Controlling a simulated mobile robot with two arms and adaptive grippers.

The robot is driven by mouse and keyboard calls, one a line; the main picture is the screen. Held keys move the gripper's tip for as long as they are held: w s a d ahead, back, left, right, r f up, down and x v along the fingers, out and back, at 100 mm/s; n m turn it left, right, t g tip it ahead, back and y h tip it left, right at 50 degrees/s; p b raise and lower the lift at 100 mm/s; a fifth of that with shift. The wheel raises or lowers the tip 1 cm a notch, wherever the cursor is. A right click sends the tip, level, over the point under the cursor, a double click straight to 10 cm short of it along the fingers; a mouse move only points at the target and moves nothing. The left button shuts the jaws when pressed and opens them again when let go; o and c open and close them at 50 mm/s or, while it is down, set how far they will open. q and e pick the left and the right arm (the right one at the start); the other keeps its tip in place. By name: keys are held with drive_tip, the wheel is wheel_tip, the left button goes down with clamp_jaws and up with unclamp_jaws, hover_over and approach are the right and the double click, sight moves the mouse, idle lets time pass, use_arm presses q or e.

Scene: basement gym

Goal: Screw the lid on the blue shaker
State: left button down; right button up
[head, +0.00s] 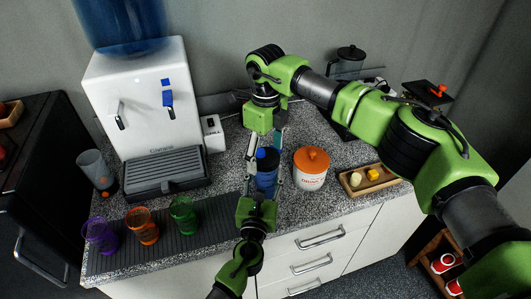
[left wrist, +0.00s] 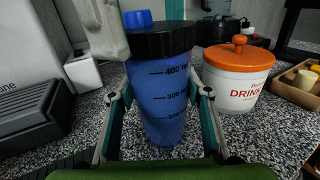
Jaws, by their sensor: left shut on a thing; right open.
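The blue shaker (head: 266,182) stands upright on the speckled counter, and it also shows in the left wrist view (left wrist: 165,105). Its black lid (left wrist: 160,41) with a blue cap (left wrist: 138,19) sits on the shaker's top; how tightly it is on I cannot tell. My left gripper (head: 262,190) is shut on the shaker's body from the front, one finger on each side. My right gripper (head: 265,148) points down from above, open, with its fingers on either side of the lid. The right fingers partly hide the lid in the wrist view.
A white jar with an orange lid (head: 312,168) stands close to the right. A wooden tray (head: 352,189) is farther right. A white water dispenser (head: 140,100) stands left. Purple (head: 101,234), orange (head: 142,226) and green (head: 184,215) cups stand on a ribbed mat.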

wheel_tip(320, 180, up, 12)
idle(0.4)
use_arm(q)
drive_tip(key=c, duration=1)
unclamp_jaws()
drive_tip(key=shift+c, duration=0.2)
drive_tip(key=shift+s, duration=0.1)
drive_tip(key=s, duration=0.4)
drive_tip(key=s+a, duration=0.1)
drive_tip(key=s, duration=0.2)
drive_tip(key=s+a, duration=0.1)
drive_tip(key=s, duration=0.3)
drive_tip(key=shift+s, duration=0.35)
use_arm(e)
drive_tip(key=shift+f, duration=0.1)
